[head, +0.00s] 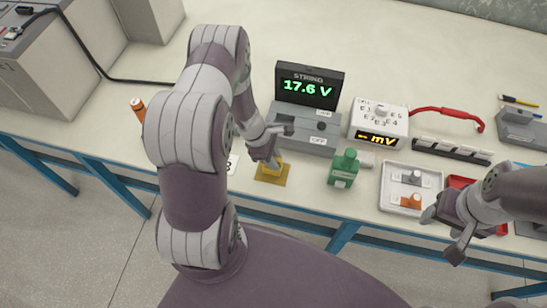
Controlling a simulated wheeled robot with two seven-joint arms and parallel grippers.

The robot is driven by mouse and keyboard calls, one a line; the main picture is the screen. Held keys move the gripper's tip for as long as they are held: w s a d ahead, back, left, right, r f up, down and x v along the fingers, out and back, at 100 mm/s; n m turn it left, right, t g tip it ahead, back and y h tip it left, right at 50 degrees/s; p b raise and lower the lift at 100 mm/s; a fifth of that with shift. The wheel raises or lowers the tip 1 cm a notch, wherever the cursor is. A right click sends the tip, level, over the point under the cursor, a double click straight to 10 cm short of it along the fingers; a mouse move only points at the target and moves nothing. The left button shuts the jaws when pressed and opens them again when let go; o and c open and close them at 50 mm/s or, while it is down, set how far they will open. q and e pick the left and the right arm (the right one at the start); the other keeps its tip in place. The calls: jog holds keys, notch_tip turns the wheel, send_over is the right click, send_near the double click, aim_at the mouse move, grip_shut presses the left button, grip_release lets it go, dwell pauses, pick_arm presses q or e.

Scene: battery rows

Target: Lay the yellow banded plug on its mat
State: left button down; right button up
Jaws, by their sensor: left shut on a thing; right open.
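The yellow plug (271,168) is at the tips of my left gripper (268,158), whose jaws are shut on it. The plug is over the small yellow mat (285,179) near the front edge of the bench. I cannot tell whether it touches the mat, and its band is not clear. Part of the mat is hidden by the plug. My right gripper (443,236) is open and empty, in front of the bench at the right.
A green bottle-like block (343,169) stands right of the mat. Behind are the 17.6 V string display (309,85) and the mV meter (378,118). A white tray (386,198) holds grey and orange plugs. An orange cylinder (138,108) stands at the left.

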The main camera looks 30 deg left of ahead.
pick_arm(q)
jog(key=shift+w+f, duration=0.1)
jog(key=shift+f, duration=0.3)
jog(key=shift+f+b, duration=0.2)
jog(key=shift+b, duration=0.1)
jog(key=c, duration=1)
grip_release()
jog(key=shift+o, duration=0.2)
jog(key=shift+r, duration=0.1)
